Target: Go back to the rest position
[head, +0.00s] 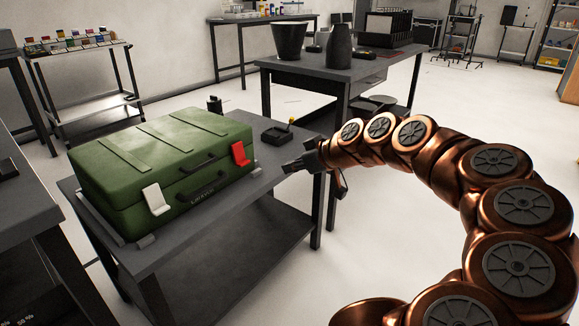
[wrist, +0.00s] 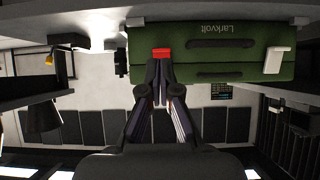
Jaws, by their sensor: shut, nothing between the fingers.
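My gripper (head: 298,164) is at the end of my copper-coloured arm, which reaches in from the right in the head view. It is shut and empty, just right of a green case (head: 140,165) with one red latch (head: 239,153) and one white latch (head: 156,199). In the wrist view my gripper (wrist: 161,88) points toward the red latch (wrist: 162,53) on the case (wrist: 210,65), and its fingers lie close together. A gap shows between fingertips and latch in the head view. The white latch also shows in the wrist view (wrist: 279,60).
The case lies on a dark table (head: 180,255). A small black box with a yellow-tipped lever (head: 277,133) is on it, near my gripper. Behind stands another table (head: 345,72) with a bucket (head: 289,42) and a dark vase (head: 338,47). Open floor (head: 375,240) lies below my arm.

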